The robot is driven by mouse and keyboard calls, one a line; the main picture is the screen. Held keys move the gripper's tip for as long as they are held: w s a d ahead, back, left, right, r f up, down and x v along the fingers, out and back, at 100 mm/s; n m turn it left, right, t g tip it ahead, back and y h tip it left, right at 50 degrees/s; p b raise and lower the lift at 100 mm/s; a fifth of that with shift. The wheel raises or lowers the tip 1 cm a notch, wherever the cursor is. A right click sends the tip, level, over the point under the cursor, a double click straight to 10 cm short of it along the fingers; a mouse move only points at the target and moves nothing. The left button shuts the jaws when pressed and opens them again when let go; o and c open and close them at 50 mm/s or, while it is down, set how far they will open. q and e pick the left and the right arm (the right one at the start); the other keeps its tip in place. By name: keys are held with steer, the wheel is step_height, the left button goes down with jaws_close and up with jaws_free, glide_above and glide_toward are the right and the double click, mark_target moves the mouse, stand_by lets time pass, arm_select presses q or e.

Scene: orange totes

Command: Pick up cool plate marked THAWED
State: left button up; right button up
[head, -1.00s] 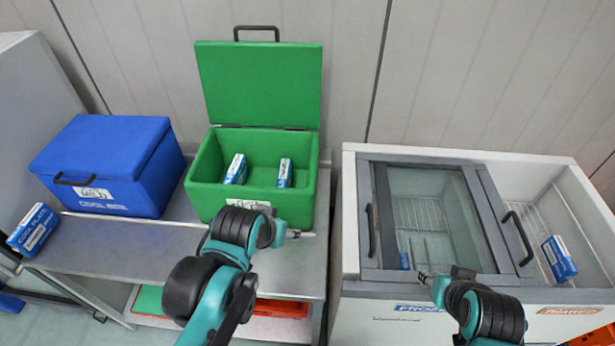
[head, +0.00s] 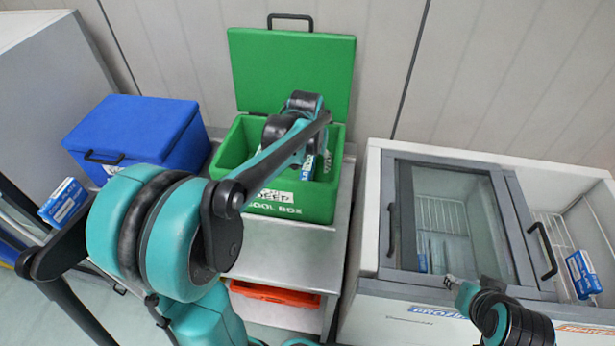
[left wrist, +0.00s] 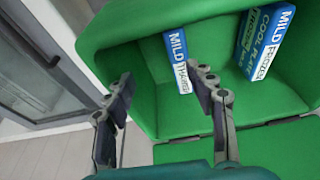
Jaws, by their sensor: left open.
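The open green box (head: 310,208) holds blue and white cool plates. In the left wrist view, one plate (left wrist: 177,50) reads MILD, and its blurred white label looks like THAWED. A second plate (left wrist: 265,42), to its right, reads MILD and FROZEN. My left gripper (left wrist: 161,80) is open and empty over the green box, with the right-hand finger in front of the edge of the THAWED-looking plate. In the head view, my left arm hides the fingers and most of the plates. My right gripper (head: 455,283) is near the freezer's front; its jaws are unclear.
A closed blue box (head: 140,125) stands left of the green box on the metal table (head: 290,255). Another blue plate (head: 64,201) is at the table's left end. The freezer (head: 375,215) stands right, with a plate (head: 583,273) in its open right part. The green lid (head: 290,75) stands upright behind.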

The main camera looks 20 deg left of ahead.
mark_target(308, 167)
arm_select(q)
steer(key=shift+n+g, duration=0.4)
steer(key=shift+g, duration=0.3)
steer(key=w+a+f, duration=0.1)
steer(key=w+f, duration=0.1)
steer(key=w+a+f, duration=0.1)
steer(key=w+f, duration=0.1)
steer(key=f, duration=0.1)
steer(key=w+a+f, duration=0.2)
steer(key=shift+w+f, duration=0.15)
step_height(308, 167, down, 2)
steer(key=shift+w+a+f+b, duration=0.1)
steer(key=shift+f+b, duration=0.15)
steer(key=shift+b, duration=0.2)
steer(key=f, duration=0.1)
steer(key=f+b, duration=0.1)
steer(key=f, duration=0.1)
steer(key=f+b, duration=0.1)
steer(key=f, duration=0.1)
steer(key=shift+w+a+f, duration=0.25)
steer(key=shift+a, duration=0.05)
steer(key=shift+r, duration=0.1)
steer(key=shift+c, duration=0.3)
jaws_close()
